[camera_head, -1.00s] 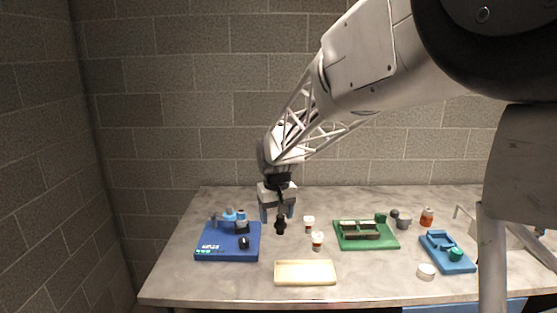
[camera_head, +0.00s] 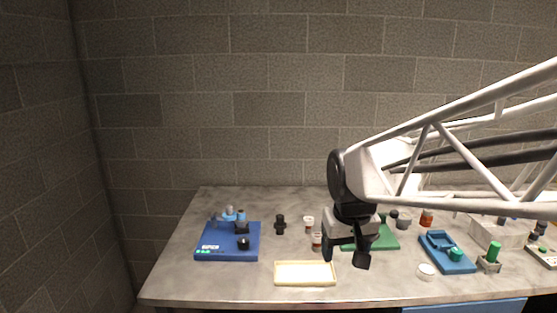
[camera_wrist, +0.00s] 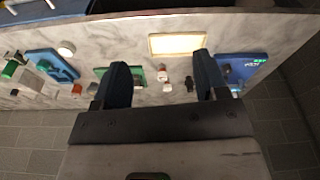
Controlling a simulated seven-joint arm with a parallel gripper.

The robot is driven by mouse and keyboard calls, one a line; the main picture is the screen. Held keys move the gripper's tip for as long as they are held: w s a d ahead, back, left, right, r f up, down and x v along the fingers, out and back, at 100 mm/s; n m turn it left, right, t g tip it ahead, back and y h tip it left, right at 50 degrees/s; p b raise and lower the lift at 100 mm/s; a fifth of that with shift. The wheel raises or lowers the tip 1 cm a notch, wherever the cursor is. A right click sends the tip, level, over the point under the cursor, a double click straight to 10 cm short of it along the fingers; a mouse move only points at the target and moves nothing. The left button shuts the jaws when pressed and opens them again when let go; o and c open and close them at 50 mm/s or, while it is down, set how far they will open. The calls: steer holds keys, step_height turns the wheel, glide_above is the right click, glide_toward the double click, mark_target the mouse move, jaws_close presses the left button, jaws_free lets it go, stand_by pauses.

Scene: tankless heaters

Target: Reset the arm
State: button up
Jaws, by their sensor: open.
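My gripper (camera_head: 347,256) is open and empty above the table, in front of the green board in the head view. In the wrist view my gripper's two dark fingers (camera_wrist: 163,80) stand well apart with nothing held between them. A small black object (camera_head: 280,224) stands on the table to the left of my gripper, apart from it. My arm reaches in from the right side of the head view.
The grey table (camera_head: 175,270) holds a blue board (camera_head: 215,250), a cream tray (camera_head: 305,273), white-capped bottles (camera_head: 309,223), a green board (camera_head: 385,238), a blue fixture (camera_head: 447,252) and an orange bottle (camera_head: 426,217). A brick wall (camera_head: 250,100) stands behind.

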steer(key=s+d+f+m, duration=0.1)
steer(key=s+d, duration=0.1)
steer(key=s, duration=0.6)
steer(key=s+d+f, duration=0.2)
steer(key=s+d, duration=0.1)
steer(key=s, duration=0.5)
steer(key=shift+m+t, duration=0.4)
steer(key=shift+d+f, duration=0.1)
steer(key=shift+c, duration=0.5)
stand_by(0.6)
